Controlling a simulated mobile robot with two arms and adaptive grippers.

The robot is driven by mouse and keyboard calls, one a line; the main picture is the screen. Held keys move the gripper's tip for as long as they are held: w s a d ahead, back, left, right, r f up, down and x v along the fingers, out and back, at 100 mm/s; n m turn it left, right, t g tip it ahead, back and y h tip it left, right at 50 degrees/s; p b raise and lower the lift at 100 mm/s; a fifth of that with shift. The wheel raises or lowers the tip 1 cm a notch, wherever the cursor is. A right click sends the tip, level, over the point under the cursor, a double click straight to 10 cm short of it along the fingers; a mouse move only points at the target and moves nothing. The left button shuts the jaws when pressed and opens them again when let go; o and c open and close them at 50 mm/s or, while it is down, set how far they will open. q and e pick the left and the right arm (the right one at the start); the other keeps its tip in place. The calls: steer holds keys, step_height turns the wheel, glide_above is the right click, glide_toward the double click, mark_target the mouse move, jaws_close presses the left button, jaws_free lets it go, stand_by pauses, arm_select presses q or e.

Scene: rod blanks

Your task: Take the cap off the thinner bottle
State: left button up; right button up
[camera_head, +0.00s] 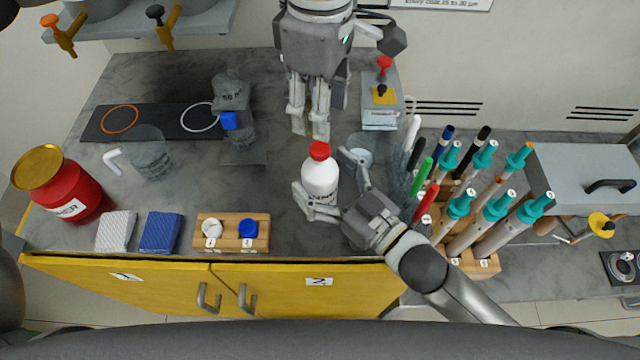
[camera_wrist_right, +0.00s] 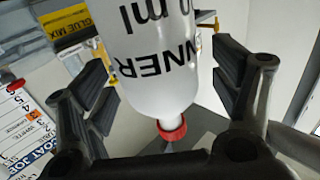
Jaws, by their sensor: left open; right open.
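The white thinner bottle (camera_head: 320,184) stands upright on the grey bench in the head view, with its red cap (camera_head: 319,150) on top. It fills the middle of the right wrist view (camera_wrist_right: 160,72), upside down there, with the red cap (camera_wrist_right: 173,131) below. My right gripper (camera_head: 322,172) is open, one finger on each side of the bottle; in the wrist view gaps show between the bottle and both fingers. My left gripper (camera_head: 308,125) is open and empty, pointing down behind the cap, apart from it.
A clear cup (camera_head: 361,152) stands close to the right gripper's far finger. Markers and teal-capped tubes (camera_head: 484,153) crowd the right. A wooden block with two caps (camera_head: 232,233), cloths (camera_head: 159,232) and a red container (camera_head: 66,187) stand left. Bench left of the bottle is clear.

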arm_select(q)
steer(key=shift+w, duration=0.1)
arm_select(e)
steer(key=shift+w+a, duration=0.35)
steer(key=shift+w, duration=0.1)
